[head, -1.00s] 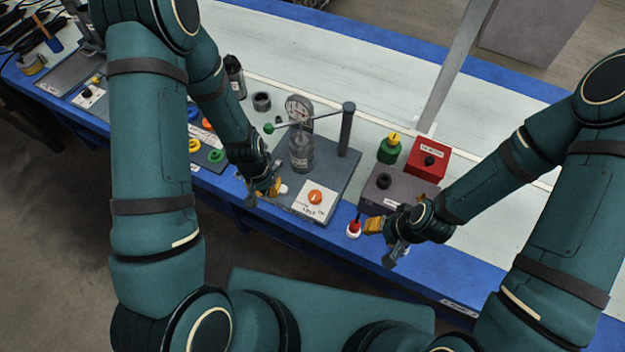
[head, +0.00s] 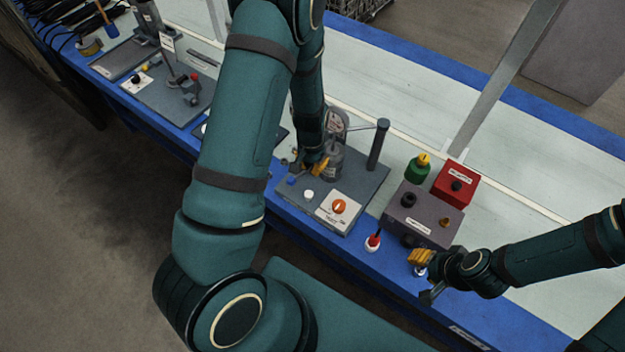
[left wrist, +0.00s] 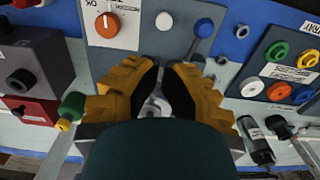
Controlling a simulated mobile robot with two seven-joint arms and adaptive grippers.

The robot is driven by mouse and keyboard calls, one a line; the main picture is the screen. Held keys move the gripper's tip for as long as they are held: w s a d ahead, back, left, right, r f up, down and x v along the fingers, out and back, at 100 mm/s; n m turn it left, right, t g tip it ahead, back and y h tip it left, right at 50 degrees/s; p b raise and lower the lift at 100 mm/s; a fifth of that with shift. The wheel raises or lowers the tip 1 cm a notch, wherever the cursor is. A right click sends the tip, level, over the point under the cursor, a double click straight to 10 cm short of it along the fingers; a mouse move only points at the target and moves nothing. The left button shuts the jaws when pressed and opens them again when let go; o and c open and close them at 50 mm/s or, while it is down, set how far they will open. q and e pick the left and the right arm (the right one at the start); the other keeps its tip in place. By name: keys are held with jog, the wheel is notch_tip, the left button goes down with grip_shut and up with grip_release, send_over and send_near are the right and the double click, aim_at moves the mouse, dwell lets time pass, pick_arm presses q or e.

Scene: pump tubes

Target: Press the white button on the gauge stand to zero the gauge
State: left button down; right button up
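The gauge stand is a grey plate (head: 366,186) with a round gauge (head: 337,121), a clear cylinder (head: 334,162), a post and an orange knob (head: 339,206). The white button (head: 308,195) sits left of the knob and also shows at the top of the left wrist view (left wrist: 163,21). My left gripper (head: 313,168) is over the stand, behind the button and beside the cylinder. In the left wrist view its yellow-padded fingers (left wrist: 161,68) stand apart, with the button beyond their tips, untouched. My right gripper (head: 425,277) is at the table's front edge; its finger gap is unclear.
A blue button or lever end (left wrist: 203,28) is beside the white button. Right of the stand are a grey box (head: 421,216), a red box (head: 455,184), a green bottle (head: 417,171) and a red-and-white piece (head: 373,243).

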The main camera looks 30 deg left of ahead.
aim_at(312, 193)
pick_arm(q)
notch_tip(312, 193, down, 14)
jog(key=shift+r+b, duration=0.2)
jog(key=shift+b, duration=0.85)
pick_arm(e)
jog(key=shift+s+f, duration=0.2)
jog(key=shift+f, duration=0.35)
jog(key=shift+s+f, duration=0.2)
jog(key=shift+f, duration=0.35)
pick_arm(q)
jog(key=shift+f, duration=0.1)
pick_arm(e)
jog(key=shift+f, duration=0.1)
